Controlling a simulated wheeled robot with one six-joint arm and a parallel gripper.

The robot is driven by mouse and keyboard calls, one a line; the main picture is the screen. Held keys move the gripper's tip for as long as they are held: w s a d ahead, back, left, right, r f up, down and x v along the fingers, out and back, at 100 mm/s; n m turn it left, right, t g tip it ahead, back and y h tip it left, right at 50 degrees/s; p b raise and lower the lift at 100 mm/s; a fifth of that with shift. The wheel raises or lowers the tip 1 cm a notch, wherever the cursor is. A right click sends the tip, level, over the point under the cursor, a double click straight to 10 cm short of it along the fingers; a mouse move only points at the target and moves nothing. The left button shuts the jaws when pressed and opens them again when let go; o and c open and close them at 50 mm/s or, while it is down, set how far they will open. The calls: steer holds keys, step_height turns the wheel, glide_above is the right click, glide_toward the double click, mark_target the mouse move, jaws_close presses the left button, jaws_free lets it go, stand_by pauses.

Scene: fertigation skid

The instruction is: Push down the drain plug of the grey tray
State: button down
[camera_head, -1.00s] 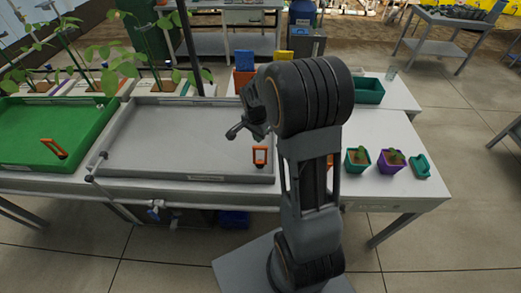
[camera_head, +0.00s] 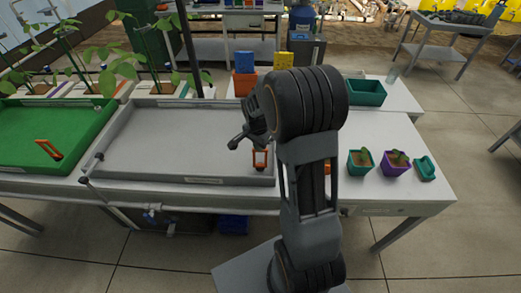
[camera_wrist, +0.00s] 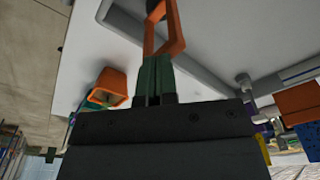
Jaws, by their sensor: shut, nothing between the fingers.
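The grey tray (camera_head: 170,150) lies on the bench, left of my arm in the head view. An orange loop handle (camera_head: 260,157), apparently that of its drain plug, stands at the tray's front right. In the wrist view this orange loop (camera_wrist: 178,42) is just beyond the fingertips of my gripper (camera_wrist: 155,62). The green-grey fingers are together and empty. The loop and fingertips overlap in the picture; I cannot tell whether they touch. The plug's base is hidden, so its height in the drain cannot be read. In the head view my arm hangs beside the loop and hides the fingers.
A green tray (camera_head: 40,125) with its own orange handle (camera_head: 48,149) is at the left. Teal (camera_head: 360,163) and purple (camera_head: 394,164) pots stand right of my arm. An orange pot-like object (camera_wrist: 107,88) is left of the fingers in the wrist view.

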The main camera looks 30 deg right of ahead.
step_height(320, 180, down, 3)
steer(key=shift+f+b, duration=0.15)
steer(key=shift+b, duration=1)
steer(key=shift+s+a+f+b, duration=0.1)
steer(key=shift+s+f+b, duration=0.25)
steer(key=shift+s+f, duration=0.1)
steer(key=shift+a, duration=0.1)
steer(key=shift+s+a+r, duration=0.15)
steer(key=shift+a, duration=0.5)
steer(key=shift+s+a+r, duration=0.15)
steer(key=shift+a, duration=0.45)
step_height(320, 180, up, 14)
glide_above(254, 157)
steer(key=s+a, duration=0.2)
steer(key=a, duration=0.1)
steer(key=shift+s+d+f, duration=0.1)
steer(key=shift+s+d, duration=0.05)
